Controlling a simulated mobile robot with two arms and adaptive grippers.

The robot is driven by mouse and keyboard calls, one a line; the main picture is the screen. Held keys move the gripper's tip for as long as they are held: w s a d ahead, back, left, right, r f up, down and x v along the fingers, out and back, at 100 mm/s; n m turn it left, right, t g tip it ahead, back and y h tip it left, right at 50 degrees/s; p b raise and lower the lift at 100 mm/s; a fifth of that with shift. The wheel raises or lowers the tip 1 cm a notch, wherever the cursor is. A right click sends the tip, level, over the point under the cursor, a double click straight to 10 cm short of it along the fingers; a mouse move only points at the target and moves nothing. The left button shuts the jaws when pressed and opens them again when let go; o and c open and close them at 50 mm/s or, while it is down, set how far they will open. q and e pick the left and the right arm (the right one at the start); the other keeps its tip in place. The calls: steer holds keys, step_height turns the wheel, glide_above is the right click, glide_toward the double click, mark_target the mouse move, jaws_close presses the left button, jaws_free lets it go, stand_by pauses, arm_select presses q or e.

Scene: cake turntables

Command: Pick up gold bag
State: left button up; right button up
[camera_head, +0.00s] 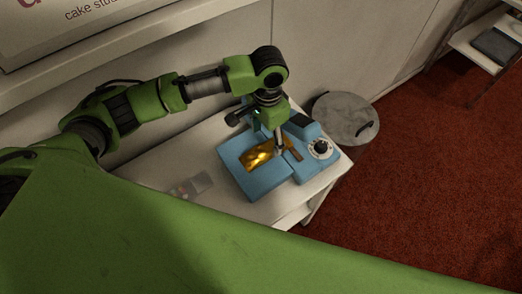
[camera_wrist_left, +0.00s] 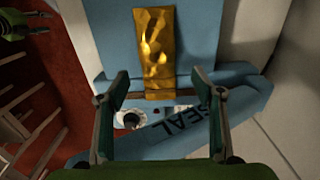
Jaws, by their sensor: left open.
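The gold bag (camera_head: 258,155) is a flat, shiny, crinkled pouch lying on a light blue sealing machine (camera_head: 265,180). In the left wrist view the gold bag (camera_wrist_left: 154,55) lies ahead of the fingers, its lower end at a brown strip on the machine. My left gripper (camera_head: 279,150) points down over the machine, close to the bag. In the left wrist view my left gripper (camera_wrist_left: 162,82) is open and its two fingers stand apart, either side of the bag's lower end, with nothing between them that I can see gripped.
The machine, with a dial (camera_head: 320,148) and "SEAL" lettering, stands on a pale table (camera_head: 150,175) against the wall. A small grey and red item (camera_head: 190,187) lies left of it. A round grey bin (camera_head: 345,117) stands behind right. Red carpet (camera_head: 420,170) lies open to the right.

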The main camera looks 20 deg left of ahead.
mark_target(266, 146)
arm_select(q)
steer(key=f, duration=0.2)
steer(key=shift+s+d+f+p, duration=0.1)
steer(key=shift+s+f+p, duration=0.1)
steer(key=shift+f+p, duration=0.15)
steer(key=shift+f, duration=0.65)
steer(key=c, duration=1.2)
steer(key=shift+c, duration=0.6)
arm_select(e)
steer(key=shift+s+a+r, duration=0.1)
steer(key=shift+s+r, duration=0.45)
steer(key=shift+s, duration=0.1)
